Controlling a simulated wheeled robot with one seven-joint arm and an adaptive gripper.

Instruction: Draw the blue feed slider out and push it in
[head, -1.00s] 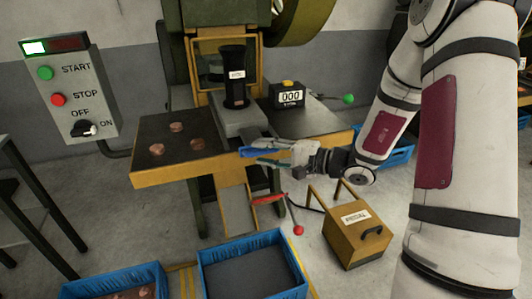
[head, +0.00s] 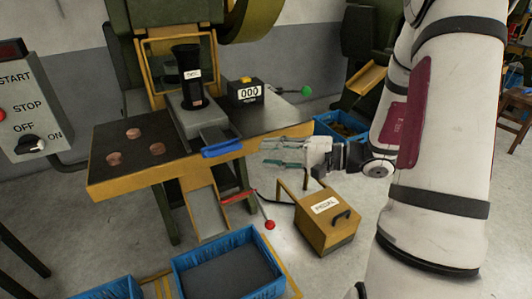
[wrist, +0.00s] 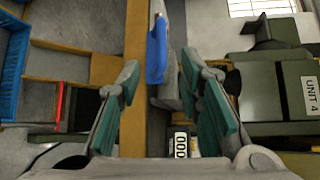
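The feed slider's blue handle (head: 222,149) sits at the front edge of the press table, with the slider's grey plate (head: 214,136) visible behind it, leading toward the die. My gripper (head: 267,153) is to the right of the handle, apart from it, in front of the table edge. In the wrist view the blue handle (wrist: 156,52) lies ahead, between the lines of the two fingers. The green-padded fingers (wrist: 160,88) are spread wide with nothing between them. The inner end of the slider is hidden under the press.
The press table (head: 110,188) bears several copper discs at left and a counter box (head: 246,92) at right. A yellow pedal box (head: 327,225) and a blue bin (head: 228,263) stand on the floor.

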